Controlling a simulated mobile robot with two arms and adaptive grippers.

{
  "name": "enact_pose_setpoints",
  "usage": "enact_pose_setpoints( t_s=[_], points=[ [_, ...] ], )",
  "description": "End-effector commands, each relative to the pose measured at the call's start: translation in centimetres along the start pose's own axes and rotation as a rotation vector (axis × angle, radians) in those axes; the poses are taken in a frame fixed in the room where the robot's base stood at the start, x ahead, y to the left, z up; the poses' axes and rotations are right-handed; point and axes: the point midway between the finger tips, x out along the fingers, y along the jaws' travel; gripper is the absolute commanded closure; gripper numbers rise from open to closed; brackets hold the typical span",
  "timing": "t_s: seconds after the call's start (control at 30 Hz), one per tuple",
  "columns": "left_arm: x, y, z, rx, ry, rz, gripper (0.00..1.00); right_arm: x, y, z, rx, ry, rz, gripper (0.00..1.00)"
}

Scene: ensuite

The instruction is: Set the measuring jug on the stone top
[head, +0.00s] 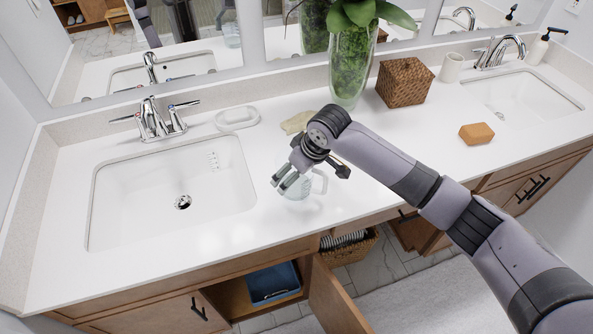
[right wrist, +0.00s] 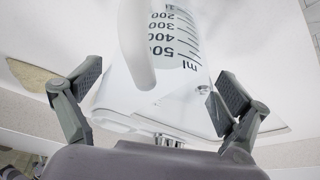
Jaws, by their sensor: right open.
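The clear measuring jug (head: 302,189) appears to stand upright on the white stone top (head: 430,125), right of the left basin and near the counter's front edge. In the right wrist view its wall with dark ml markings (right wrist: 172,45) and its pale handle (right wrist: 137,45) fill the upper middle. My right gripper (head: 283,183) is at the jug and partly hides it in the head view. Its two fingers (right wrist: 158,92) are spread open, one on each side of the jug, with gaps visible. My left gripper is not in view.
The left basin (head: 170,190) and its faucet lie left of the jug. A beige item (head: 297,122), soap dish (head: 238,118), glass vase (head: 351,75), woven box (head: 405,82) and orange block (head: 476,133) sit on the counter. A cabinet door (head: 335,300) hangs open below.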

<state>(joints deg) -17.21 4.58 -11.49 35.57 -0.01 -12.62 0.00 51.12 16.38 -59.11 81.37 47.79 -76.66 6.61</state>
Motion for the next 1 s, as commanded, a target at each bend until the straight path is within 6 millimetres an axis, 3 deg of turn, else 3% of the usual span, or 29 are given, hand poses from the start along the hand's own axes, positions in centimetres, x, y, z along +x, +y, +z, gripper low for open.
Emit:
enact_pose_setpoints(
  t_s=[0.23,0.7,1.0],
  points=[
    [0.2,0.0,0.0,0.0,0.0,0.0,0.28,-1.0,0.0,-0.1,-0.001,0.002,0.001,0.06],
    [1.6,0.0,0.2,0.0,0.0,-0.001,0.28,-10.2,0.1,-0.2,0.0,0.004,0.002,0.06],
    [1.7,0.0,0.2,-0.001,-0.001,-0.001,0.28,-12.3,0.0,-0.1,0.001,0.001,0.0,0.06]
  ],
)
